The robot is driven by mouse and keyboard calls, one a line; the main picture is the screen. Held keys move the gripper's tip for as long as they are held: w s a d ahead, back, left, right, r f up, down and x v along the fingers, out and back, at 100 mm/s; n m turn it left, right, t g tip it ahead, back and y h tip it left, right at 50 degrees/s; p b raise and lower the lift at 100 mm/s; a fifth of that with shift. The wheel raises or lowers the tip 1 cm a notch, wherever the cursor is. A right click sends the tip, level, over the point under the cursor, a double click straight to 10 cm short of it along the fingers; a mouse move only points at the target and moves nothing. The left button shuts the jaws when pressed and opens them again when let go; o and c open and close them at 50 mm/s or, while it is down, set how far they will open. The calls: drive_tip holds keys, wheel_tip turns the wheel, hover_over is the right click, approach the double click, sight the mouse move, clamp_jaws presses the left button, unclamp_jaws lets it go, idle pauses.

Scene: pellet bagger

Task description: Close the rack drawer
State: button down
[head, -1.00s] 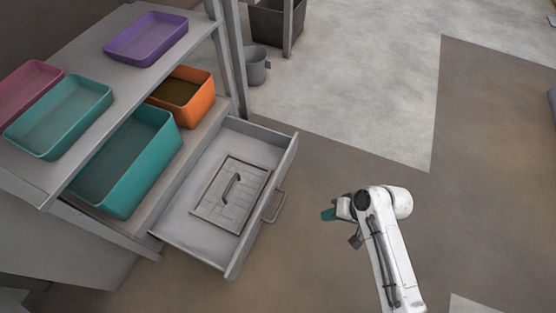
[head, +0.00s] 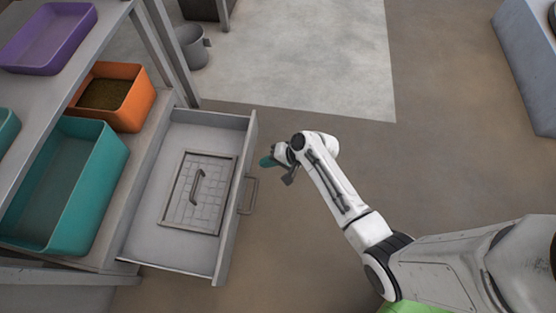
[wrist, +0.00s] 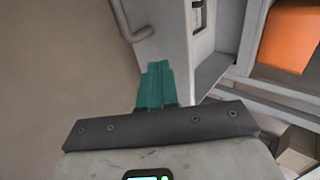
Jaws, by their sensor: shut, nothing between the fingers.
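The rack drawer (head: 165,240) is pulled out from the rack, with its grey front panel (head: 236,200) facing right. A bar handle (head: 250,195) sticks out from that panel. A flat grey panel with a handle (head: 200,192) lies inside the drawer. My gripper (head: 267,162) is just right of the far end of the drawer front, beyond the handle. In the wrist view its teal fingers (wrist: 156,85) are together and empty, close to the drawer front (wrist: 165,45). The handle (wrist: 140,25) shows at the upper left there. Whether the fingers touch the front is unclear.
The rack holds an orange bin (head: 130,115) with dark contents, a teal bin (head: 95,190) and a purple tray (head: 50,40). A grey bucket (head: 193,48) stands on the floor behind the rack post.

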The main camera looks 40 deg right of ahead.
sight(245, 163)
drive_tip(key=w+a, duration=0.1)
drive_tip(key=w+a+b, duration=0.1)
drive_tip(key=w+a, duration=0.1)
drive_tip(key=shift+w+f+b, duration=0.35)
drive_tip(key=shift+w, duration=0.05)
